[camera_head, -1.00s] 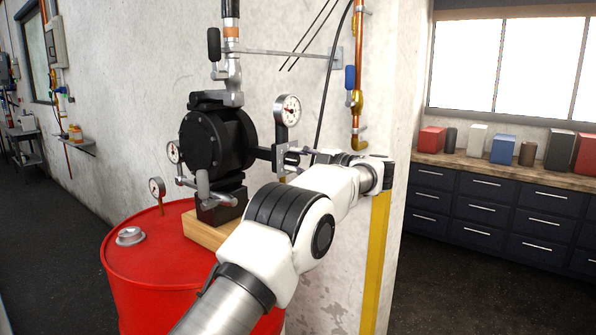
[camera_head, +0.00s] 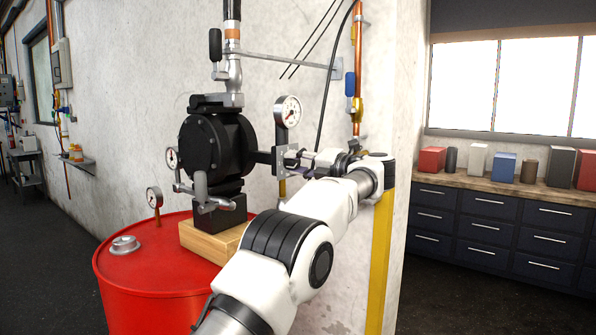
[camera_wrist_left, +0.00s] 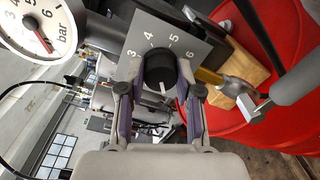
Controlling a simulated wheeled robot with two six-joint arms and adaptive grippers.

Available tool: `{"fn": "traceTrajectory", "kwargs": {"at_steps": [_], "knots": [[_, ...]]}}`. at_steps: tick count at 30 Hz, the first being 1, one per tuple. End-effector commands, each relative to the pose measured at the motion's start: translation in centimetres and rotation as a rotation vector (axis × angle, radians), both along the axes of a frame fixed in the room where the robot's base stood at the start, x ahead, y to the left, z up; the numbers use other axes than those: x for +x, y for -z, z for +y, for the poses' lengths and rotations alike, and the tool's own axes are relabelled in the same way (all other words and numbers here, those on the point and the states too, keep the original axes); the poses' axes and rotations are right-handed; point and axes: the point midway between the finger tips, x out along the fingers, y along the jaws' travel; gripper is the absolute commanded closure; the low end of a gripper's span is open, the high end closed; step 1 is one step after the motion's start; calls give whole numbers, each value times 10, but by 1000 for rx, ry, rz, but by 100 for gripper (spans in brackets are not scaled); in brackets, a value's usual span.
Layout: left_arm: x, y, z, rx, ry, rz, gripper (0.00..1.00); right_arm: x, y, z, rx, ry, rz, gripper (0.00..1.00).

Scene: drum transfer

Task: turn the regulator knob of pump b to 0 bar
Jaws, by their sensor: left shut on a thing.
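My left gripper (camera_head: 292,158) is shut on the regulator knob at the right side of the black pump (camera_head: 216,143). In the left wrist view the fingers (camera_wrist_left: 160,76) stand on both sides of the round black knob (camera_wrist_left: 157,70). Its white mark points down in that picture, away from the printed 3, 4, 5 and 6 on the grey scale plate (camera_wrist_left: 196,45). The lower part of the scale is hidden. The bar gauge (camera_head: 288,111) stands above the knob; it is partly cut off in the left wrist view (camera_wrist_left: 38,24). My right gripper is not in view.
The pump stands on a wooden block (camera_head: 210,238) on a red drum (camera_head: 150,280). A copper pipe with a blue-handled valve (camera_head: 350,84) runs down the wall behind. A yellow strip (camera_head: 380,265) marks the wall corner. Dark drawer cabinets (camera_head: 490,215) stand at right.

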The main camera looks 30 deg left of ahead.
Motion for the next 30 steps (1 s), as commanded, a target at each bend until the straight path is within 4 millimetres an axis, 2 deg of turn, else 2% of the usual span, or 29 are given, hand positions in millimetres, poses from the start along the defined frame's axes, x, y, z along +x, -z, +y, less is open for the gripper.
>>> {"fn": "traceTrajectory", "kwargs": {"at_steps": [10, 25, 26, 27, 28, 30], "knots": [[0, 0, 1, -11, 0, -150, 100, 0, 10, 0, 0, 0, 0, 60], [0, 1, 0, -14, -1, -170, 100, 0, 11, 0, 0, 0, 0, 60], [0, 1, 0, -14, -1, -170, 63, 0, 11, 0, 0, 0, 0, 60], [0, 1, 0, -14, -1, -170, 48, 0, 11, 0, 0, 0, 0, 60], [0, 1, 0, -14, -1, -170, 41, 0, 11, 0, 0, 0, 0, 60], [0, 1, 0, -14, -1, -169, 41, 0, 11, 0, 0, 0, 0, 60]]}}
